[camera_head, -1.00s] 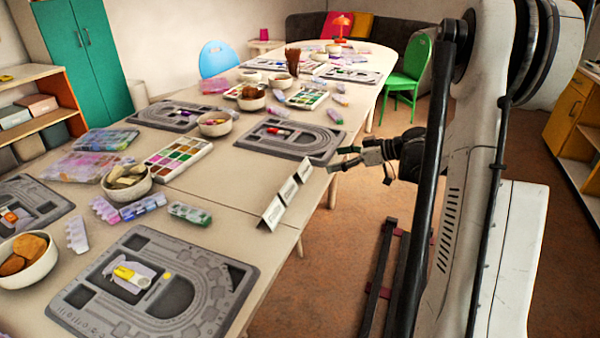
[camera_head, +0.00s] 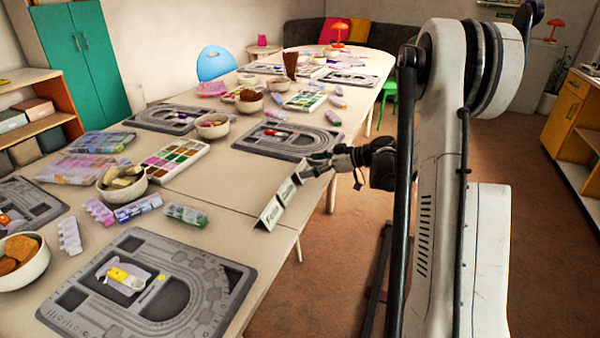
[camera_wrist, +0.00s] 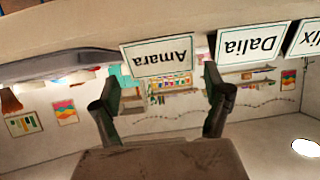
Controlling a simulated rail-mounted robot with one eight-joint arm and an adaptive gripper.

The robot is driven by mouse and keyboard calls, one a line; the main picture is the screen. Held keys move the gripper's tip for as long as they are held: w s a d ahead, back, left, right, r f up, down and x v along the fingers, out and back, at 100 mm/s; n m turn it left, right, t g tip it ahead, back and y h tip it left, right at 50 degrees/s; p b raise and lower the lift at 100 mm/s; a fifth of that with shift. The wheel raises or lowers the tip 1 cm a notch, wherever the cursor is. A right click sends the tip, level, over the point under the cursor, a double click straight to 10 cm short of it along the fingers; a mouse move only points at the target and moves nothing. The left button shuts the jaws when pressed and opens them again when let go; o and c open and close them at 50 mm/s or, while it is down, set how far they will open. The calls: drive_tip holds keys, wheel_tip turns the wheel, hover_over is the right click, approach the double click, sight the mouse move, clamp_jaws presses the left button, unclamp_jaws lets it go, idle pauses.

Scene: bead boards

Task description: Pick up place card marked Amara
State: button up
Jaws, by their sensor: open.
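The Amara place card is a white folded card with black lettering. In the wrist view the Amara card (camera_wrist: 158,55) appears upside down, between and just beyond the spread fingers of my gripper (camera_wrist: 161,74). My gripper is open and empty. In the head view my gripper (camera_head: 318,163) is at the table's right edge, at the far end of the card row, and its fingers largely cover the Amara card there. Whether the fingers touch the card cannot be told.
The Dalia card (camera_head: 287,192) and Felix card (camera_head: 269,212) stand close by in the same row. A grey bead board (camera_head: 290,138) lies left of the gripper; another bead board (camera_head: 215,265) is nearer. The floor right of the table is open.

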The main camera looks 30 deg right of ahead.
sight(301, 165)
drive_tip(key=x, duration=0.2)
drive_tip(key=b+x, duration=0.1)
drive_tip(key=x, duration=0.1)
drive_tip(key=shift+w+a+r, duration=0.1)
drive_tip(key=shift+a+r, duration=0.05)
drive_tip(key=shift+a, duration=0.1)
drive_tip(key=c, duration=0.5)
drive_tip(key=shift+r, duration=0.1)
